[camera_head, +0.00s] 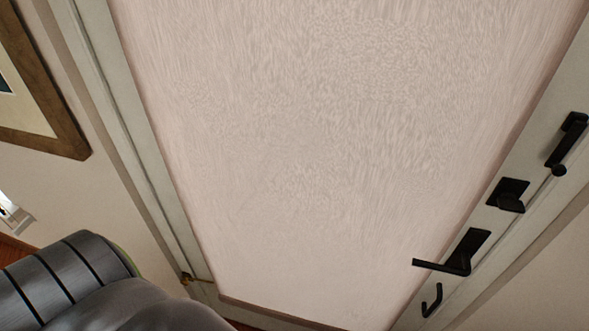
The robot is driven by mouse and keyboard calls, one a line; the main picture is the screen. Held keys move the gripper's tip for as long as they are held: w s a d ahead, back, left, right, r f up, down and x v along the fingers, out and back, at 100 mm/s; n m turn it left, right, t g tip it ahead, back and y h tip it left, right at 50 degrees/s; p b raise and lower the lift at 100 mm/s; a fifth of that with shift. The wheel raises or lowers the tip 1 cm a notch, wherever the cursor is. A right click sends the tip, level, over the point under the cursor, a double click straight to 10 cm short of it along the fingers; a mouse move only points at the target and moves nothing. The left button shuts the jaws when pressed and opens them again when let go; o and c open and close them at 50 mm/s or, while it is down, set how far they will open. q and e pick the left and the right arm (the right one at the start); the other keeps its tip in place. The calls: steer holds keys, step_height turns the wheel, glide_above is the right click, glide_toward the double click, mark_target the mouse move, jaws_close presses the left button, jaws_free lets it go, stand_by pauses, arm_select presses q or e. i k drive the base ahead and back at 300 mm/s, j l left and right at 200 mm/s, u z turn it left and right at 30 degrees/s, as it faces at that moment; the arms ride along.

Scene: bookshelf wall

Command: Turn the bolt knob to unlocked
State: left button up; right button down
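A pale door with a large textured panel (310,130) fills most of the head view. The bolt knob (510,199) is a small black knob on a square black plate, on the door's right edge strip. It sits above a black lever handle (455,260). The knob's turn position is too small to tell for sure. Neither of my grippers shows in this view, and nothing is touching the knob.
A long black fitting (567,145) is above the knob, and a small black hook (431,301) is below the lever. A wood-framed picture (64,137) hangs at the upper left. The space before the fittings looks clear.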

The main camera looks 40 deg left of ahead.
mark_target(507, 201)
steer(key=u, duration=0.35)
steer(key=i+l+u, duration=0.1)
steer(key=l+u, duration=0.85)
steer(key=l, duration=0.15)
steer(key=k+l+u, duration=0.1)
steer(key=l+u, duration=0.4)
